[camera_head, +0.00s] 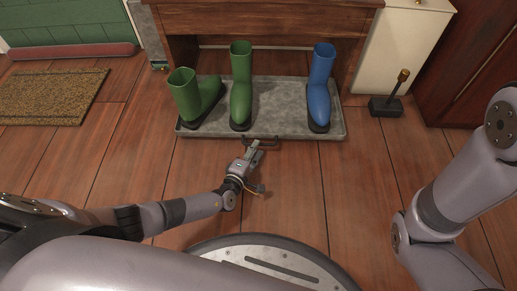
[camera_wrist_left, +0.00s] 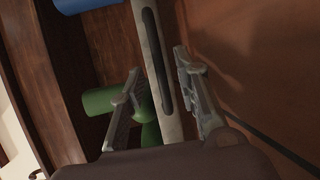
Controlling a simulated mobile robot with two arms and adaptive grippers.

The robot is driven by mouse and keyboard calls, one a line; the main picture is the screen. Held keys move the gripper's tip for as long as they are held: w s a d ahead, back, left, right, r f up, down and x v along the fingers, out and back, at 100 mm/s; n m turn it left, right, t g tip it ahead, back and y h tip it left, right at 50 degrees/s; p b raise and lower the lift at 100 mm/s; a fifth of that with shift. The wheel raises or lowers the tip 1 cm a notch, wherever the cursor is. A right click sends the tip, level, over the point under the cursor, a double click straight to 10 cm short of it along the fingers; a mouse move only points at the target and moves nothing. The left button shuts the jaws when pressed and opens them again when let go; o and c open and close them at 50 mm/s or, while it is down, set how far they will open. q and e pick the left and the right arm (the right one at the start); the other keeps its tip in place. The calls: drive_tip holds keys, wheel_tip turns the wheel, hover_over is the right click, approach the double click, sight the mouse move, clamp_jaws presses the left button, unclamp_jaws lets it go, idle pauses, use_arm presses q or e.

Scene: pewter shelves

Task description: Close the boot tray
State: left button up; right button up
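The grey boot tray (camera_head: 285,126) sticks out on the floor from under a wooden bench. It bears two green boots (camera_head: 241,85) (camera_head: 190,98) and a blue boot (camera_head: 321,85). A dark handle (camera_head: 262,139) is on its front edge. My left gripper (camera_head: 254,150) is just in front of the handle. In the left wrist view the two fingers (camera_wrist_left: 158,62) are apart, with the tray's pale front edge (camera_wrist_left: 170,118) and dark handle (camera_wrist_left: 153,50) showing between and beyond them; I cannot tell whether they touch. My right arm shows at the right, but its gripper is out of view.
The wooden bench (camera_head: 265,20) stands over the tray's back. A dark block with an upright handle (camera_head: 386,105) stands right of the tray, by a cream cabinet (camera_head: 402,45). A brown doormat (camera_head: 50,96) lies at the left.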

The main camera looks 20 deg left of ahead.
use_arm(q)
drive_tip(key=shift+b+x, duration=0.65)
drive_tip(key=shift+x, duration=1.1)
drive_tip(key=shift+c, duration=0.6)
clamp_jaws()
